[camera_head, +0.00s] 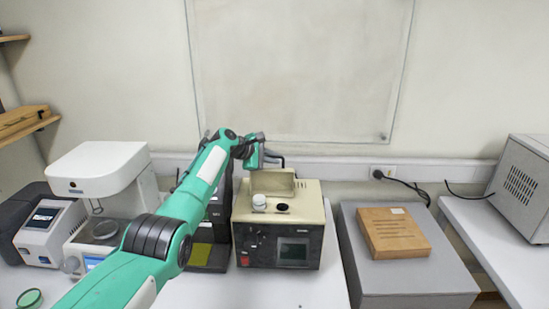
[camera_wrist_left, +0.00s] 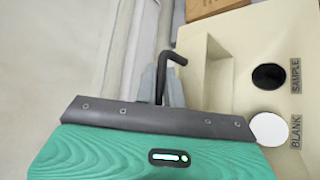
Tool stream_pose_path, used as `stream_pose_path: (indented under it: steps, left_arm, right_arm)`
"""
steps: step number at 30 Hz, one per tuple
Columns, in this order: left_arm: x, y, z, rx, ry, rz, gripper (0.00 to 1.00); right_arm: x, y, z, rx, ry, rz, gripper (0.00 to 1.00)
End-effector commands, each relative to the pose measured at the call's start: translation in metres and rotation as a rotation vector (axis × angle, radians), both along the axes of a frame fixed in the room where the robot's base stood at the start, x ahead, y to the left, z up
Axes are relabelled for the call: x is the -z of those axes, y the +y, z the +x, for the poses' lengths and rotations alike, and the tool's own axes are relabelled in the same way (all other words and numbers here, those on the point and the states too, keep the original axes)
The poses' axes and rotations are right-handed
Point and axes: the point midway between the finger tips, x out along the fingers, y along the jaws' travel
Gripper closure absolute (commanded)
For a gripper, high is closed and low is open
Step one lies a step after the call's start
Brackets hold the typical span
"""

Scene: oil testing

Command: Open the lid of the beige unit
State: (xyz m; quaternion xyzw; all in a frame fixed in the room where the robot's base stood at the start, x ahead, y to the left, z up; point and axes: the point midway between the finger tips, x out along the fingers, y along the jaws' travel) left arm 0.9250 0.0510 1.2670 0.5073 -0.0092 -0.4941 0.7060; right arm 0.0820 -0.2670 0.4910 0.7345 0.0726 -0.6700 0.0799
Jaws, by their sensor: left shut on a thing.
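The beige unit (camera_head: 310,205) stands on the middle table, with a dark front panel and small screen. Its lid (camera_head: 282,181) appears raised at the rear of the top, hollow side toward the front. In front of it are a round white piece at BLANK (camera_wrist_left: 269,129) and a black round opening at SAMPLE (camera_wrist_left: 268,77). My left gripper (camera_head: 262,152) is behind the lid, shut on a black bent handle (camera_wrist_left: 172,58) that shows between its fingers in the left wrist view. The handle's join to the lid is unclear. My right gripper is not in view.
A white instrument (camera_head: 98,170) and a grey device (camera_head: 48,228) stand at left. A black device (camera_head: 212,245) is beside the unit, partly behind my arm. A brown box (camera_head: 394,232) lies on a grey cabinet (camera_head: 405,275) at right. The wall is close behind.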

Motion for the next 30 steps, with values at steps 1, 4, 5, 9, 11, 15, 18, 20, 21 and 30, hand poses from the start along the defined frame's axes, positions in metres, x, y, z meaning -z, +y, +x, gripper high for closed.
stream_pose_path:
  steps: [1, 4, 5, 9, 11, 15, 18, 20, 21, 30]
  left_arm:
    - [0.001, 0.0, 0.0, -0.002, 0.003, 0.0, 1.0]
    - [0.001, 0.0, 0.0, -0.002, 0.003, 0.0, 1.0]
    - [0.001, 0.0, 0.0, -0.002, 0.003, 0.0, 1.0]
    - [0.001, 0.0, 0.0, -0.002, 0.003, 0.0, 1.0]
    - [0.001, 0.0, 0.0, -0.001, 0.004, 0.0, 0.88]
    - [0.001, 0.0, 0.0, 0.0, 0.003, 0.0, 0.81]
    - [0.001, 0.0, 0.0, 0.0, 0.002, -0.001, 0.81]
    - [0.001, 0.0, 0.0, 0.0, 0.001, 0.0, 0.81]
    - [0.001, 0.001, 0.0, 0.0, 0.001, 0.0, 0.81]
    - [-0.005, 0.01, -0.006, 0.002, -0.001, -0.002, 0.81]
  right_arm:
    - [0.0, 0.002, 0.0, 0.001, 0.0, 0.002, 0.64]
    - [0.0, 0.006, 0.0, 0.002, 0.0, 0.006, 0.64]
    - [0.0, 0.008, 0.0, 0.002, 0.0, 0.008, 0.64]
    - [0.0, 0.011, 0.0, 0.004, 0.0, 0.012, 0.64]
    - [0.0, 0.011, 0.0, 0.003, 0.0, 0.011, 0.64]
    - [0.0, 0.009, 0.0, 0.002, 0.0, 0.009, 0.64]
    - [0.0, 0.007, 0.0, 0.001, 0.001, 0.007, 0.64]
    - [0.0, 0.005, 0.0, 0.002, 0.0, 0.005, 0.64]
    - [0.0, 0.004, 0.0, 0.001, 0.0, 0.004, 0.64]
    - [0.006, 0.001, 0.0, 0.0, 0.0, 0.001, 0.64]
